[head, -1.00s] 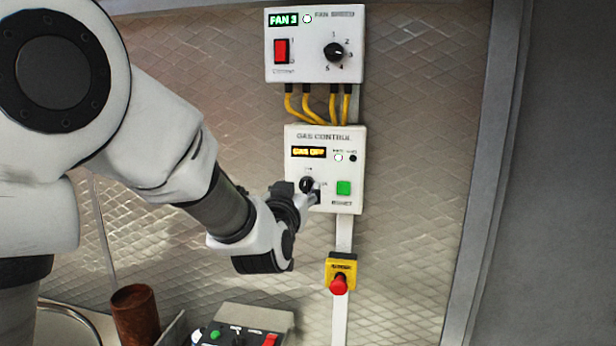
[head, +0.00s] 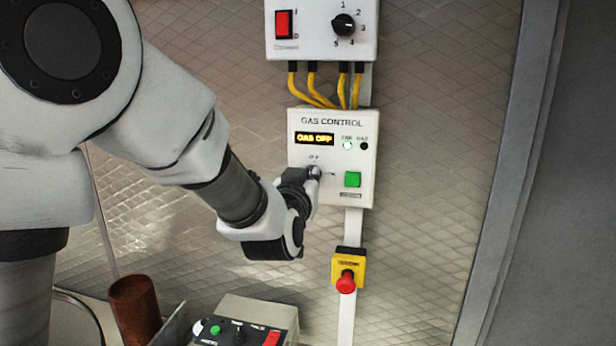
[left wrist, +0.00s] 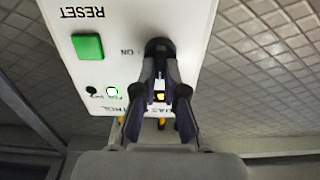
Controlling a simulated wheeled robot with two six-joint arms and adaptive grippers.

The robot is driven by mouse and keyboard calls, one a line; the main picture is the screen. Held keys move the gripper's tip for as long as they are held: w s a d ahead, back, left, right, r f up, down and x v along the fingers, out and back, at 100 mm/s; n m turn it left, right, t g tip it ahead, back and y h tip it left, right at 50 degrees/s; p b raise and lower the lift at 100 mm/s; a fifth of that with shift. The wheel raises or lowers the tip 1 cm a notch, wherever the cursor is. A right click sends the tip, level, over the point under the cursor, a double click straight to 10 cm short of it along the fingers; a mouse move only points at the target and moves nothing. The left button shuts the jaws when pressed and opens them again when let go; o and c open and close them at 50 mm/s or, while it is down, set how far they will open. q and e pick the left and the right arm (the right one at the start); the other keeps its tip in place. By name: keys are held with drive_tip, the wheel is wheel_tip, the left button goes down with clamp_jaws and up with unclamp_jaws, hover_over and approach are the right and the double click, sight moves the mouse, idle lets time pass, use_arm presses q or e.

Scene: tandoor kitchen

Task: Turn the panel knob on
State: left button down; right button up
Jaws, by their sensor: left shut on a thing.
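The white gas control panel (head: 353,118) hangs on the wall, and its display (head: 314,139) reads GAS OFF. Its panel knob sits at the lower left of the panel, mostly hidden by my gripper in the head view. In the left wrist view the black knob (left wrist: 158,47) shows between the fingertips, with the ON mark beside it. My left gripper (head: 313,173) is shut on the knob; it also shows in the left wrist view (left wrist: 160,82). A green reset button (head: 352,179) is right of the knob. My right gripper is not in view.
The fan panel (head: 322,45) is above, joined by yellow cables (head: 318,92). A red emergency button (head: 346,282) on a yellow box is below. A control box (head: 262,312) and a brown cylinder (head: 134,306) stand at the bottom.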

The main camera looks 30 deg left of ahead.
use_arm(q)
drive_tip(key=shift+w+m, duration=0.1)
drive_tip(key=shift+m, duration=0.2)
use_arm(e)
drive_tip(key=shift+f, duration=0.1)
use_arm(q)
drive_tip(key=m, duration=1.7)
drive_tip(key=shift+w+d+r, duration=0.15)
drive_tip(key=shift+d, duration=0.2)
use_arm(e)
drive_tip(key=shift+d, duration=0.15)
use_arm(q)
drive_tip(key=c, duration=0.8)
unclamp_jaws()
drive_tip(key=shift+r, duration=0.1)
drive_tip(key=shift+c, duration=0.2)
drive_tip(key=shift+o, duration=0.4)
drive_tip(key=shift+a+f, duration=0.1)
drive_tip(key=shift+f, duration=0.1)
drive_tip(key=shift+w+a+f, duration=0.35)
drive_tip(key=shift+w+f, duration=0.15)
drive_tip(key=shift+w, duration=0.15)
drive_tip(key=shift+s+d, duration=0.1)
drive_tip(key=shift+s, duration=0.25)
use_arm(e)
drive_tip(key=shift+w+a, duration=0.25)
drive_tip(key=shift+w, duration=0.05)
